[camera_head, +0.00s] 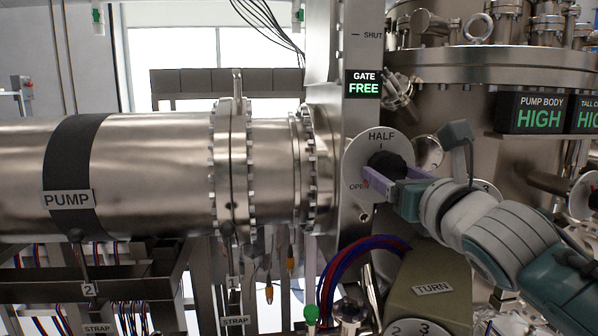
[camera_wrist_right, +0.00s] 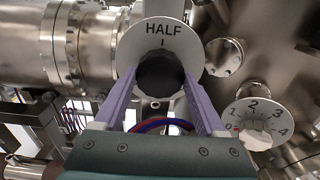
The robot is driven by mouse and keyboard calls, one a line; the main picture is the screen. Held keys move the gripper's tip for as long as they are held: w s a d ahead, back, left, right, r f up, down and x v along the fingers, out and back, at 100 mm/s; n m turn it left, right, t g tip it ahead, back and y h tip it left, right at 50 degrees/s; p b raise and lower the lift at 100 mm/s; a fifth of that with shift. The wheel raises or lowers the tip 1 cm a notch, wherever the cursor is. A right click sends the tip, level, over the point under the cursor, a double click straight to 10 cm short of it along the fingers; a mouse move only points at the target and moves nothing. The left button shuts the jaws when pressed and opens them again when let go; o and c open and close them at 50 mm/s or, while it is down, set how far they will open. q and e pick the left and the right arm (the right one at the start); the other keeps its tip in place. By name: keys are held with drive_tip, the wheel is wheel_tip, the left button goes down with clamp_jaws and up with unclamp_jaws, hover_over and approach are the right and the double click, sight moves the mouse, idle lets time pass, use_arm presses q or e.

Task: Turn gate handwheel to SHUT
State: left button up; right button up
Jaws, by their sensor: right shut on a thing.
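The gate handwheel (camera_head: 392,160) is a dark, ridged knob on a round pale dial plate (camera_head: 357,153). The plate reads HALF at the top and OPEN at the lower left, with a small red mark near OPEN. My right gripper (camera_head: 384,182) reaches in from the right, its purple fingers on the knob. In the right wrist view the handwheel (camera_wrist_right: 160,76) sits between both fingertips, under HALF. Its pointer is not clear to me. A SHUT mark (camera_head: 372,35) shows higher on the gate column (camera_head: 327,60). My left gripper is out of view.
A display (camera_head: 364,83) reads GATE FREE. The PUMP pipe (camera_head: 150,170) fills the left side. A TURN box (camera_head: 430,285) and red and blue cables (camera_head: 345,265) lie below the handwheel. Another numbered dial (camera_wrist_right: 257,122) is right of it in the wrist view.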

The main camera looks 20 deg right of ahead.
drive_tip(key=shift+c, duration=0.4)
